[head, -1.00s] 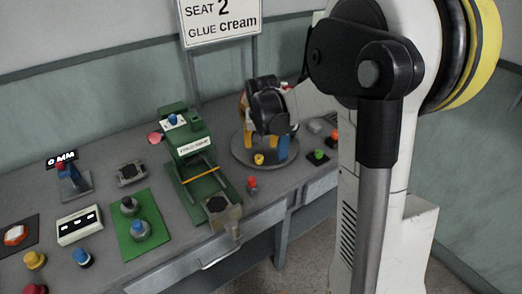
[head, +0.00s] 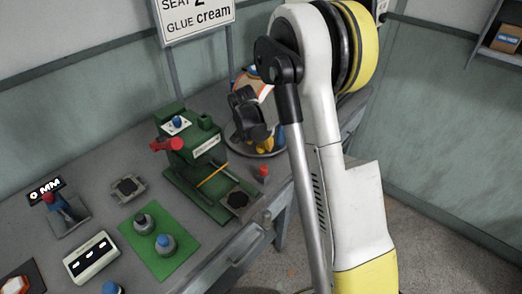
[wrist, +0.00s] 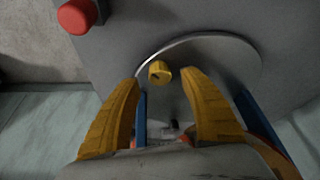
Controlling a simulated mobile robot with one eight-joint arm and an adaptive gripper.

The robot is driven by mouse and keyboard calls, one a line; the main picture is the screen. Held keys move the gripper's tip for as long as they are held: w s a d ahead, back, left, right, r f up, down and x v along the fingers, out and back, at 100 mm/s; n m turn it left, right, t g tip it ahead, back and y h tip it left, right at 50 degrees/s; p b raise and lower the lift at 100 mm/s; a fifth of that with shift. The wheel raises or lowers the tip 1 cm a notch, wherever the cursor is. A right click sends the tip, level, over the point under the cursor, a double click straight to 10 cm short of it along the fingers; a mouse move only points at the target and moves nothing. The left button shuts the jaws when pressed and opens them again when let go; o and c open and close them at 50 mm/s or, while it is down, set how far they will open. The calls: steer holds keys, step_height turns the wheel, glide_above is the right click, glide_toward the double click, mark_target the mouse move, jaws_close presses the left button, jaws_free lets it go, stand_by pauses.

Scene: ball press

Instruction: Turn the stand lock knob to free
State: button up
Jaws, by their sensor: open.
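A small yellow knob (wrist: 160,72) stands near the edge of a round grey plate (wrist: 215,60) in the wrist view. I take it for the stand lock knob; no label or lock mark is readable. My gripper (wrist: 162,80) has its two yellow fingers apart, with the knob seen in the gap between and just beyond their tips. No contact shows. In the head view my gripper (head: 266,143) points down over the round stand (head: 270,153), which is mostly hidden by my arm. The knob cannot be made out there.
A red-topped knob (head: 263,172) stands beside the round stand and also shows in the wrist view (wrist: 78,15). A green press (head: 197,160) with a red lever is to the left.

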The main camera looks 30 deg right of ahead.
mark_target(261, 146)
steer(key=shift+b+x, duration=0.4)
steer(key=shift+x, duration=1.15)
jaws_close()
steer(key=n+t, duration=0.1)
steer(key=n, duration=0.2)
steer(key=shift+y, duration=0.4)
steer(key=shift+n+t+y, duration=0.4)
steer(key=shift+n+y, duration=0.2)
steer(key=shift+n, duration=1.5)
